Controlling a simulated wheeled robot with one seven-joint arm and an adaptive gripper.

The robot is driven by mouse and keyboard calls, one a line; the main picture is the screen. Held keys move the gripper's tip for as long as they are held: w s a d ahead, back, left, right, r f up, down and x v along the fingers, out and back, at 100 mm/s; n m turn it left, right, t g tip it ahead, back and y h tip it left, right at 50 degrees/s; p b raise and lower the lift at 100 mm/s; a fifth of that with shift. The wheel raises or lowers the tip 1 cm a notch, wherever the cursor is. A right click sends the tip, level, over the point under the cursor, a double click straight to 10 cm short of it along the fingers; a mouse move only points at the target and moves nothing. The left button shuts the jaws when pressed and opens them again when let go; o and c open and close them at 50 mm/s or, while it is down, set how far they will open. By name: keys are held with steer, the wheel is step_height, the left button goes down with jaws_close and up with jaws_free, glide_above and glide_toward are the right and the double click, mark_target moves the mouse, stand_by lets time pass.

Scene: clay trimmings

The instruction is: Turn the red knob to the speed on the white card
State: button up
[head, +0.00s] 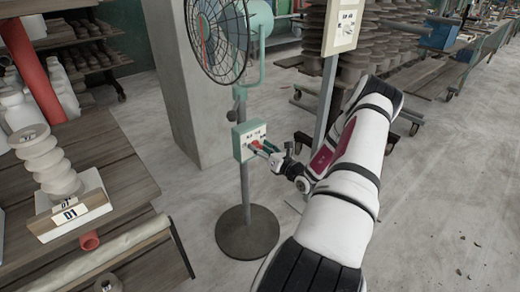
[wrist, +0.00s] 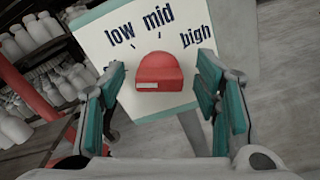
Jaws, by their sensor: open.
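A red knob (wrist: 160,70) sits on the pale face of a control box (wrist: 110,25), below the words "low", "mid" and one that looks like "high". The knob has a small pale mark at its lower left edge. My gripper (wrist: 158,78) is open, with one teal-padded finger on each side of the knob and gaps visible between. In the head view, my gripper (head: 268,150) is at the green control box (head: 241,140) on the fan's pole. A pale card or panel (head: 347,22) is on a post at the top; its writing is too small to read.
The fan (head: 218,35) stands on a round dark base (head: 247,232) beside a concrete pillar (head: 195,90). Shelving racks stand behind.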

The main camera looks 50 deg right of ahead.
steer(key=shift+w, duration=0.1)
steer(key=c, duration=1.1)
steer(key=shift+c, duration=0.2)
steer(key=shift+m, duration=0.3)
steer(key=m+p, duration=0.2)
steer(key=m, duration=0.2)
steer(key=shift+d, duration=0.15)
steer(key=shift+f+m+p, duration=0.15)
steer(key=shift+m+p, duration=0.55)
steer(key=shift+m, duration=1.4)
steer(key=shift+d, duration=0.1)
steer(key=o, duration=1.1)
